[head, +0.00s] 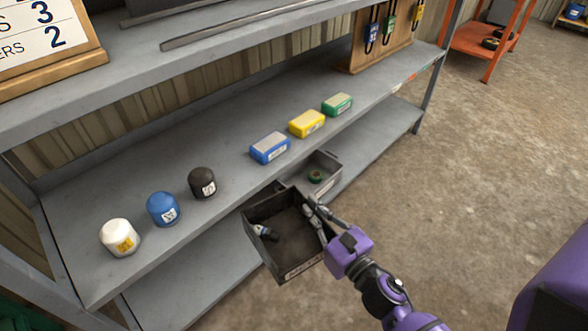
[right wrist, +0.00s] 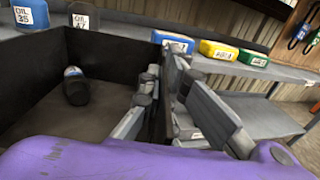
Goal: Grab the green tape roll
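The green tape roll (head: 316,177) lies in the small grey bin (head: 330,188) on the lower shelf, in the head view. I cannot make it out in the right wrist view. My right gripper (head: 313,207) is at the side wall of a larger dark bin (head: 253,244), just in front of the tape's bin. In the right wrist view, one finger is inside this dark bin and one outside, with the wall (right wrist: 157,120) pinched between them. The dark bin juts out past the shelf edge and holds a small dark bottle (head: 264,232). My left gripper is not in view.
Blue (head: 270,148), yellow (head: 307,123) and green (head: 337,104) boxes stand farther along. An orange rack (head: 480,40) is at the back right.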

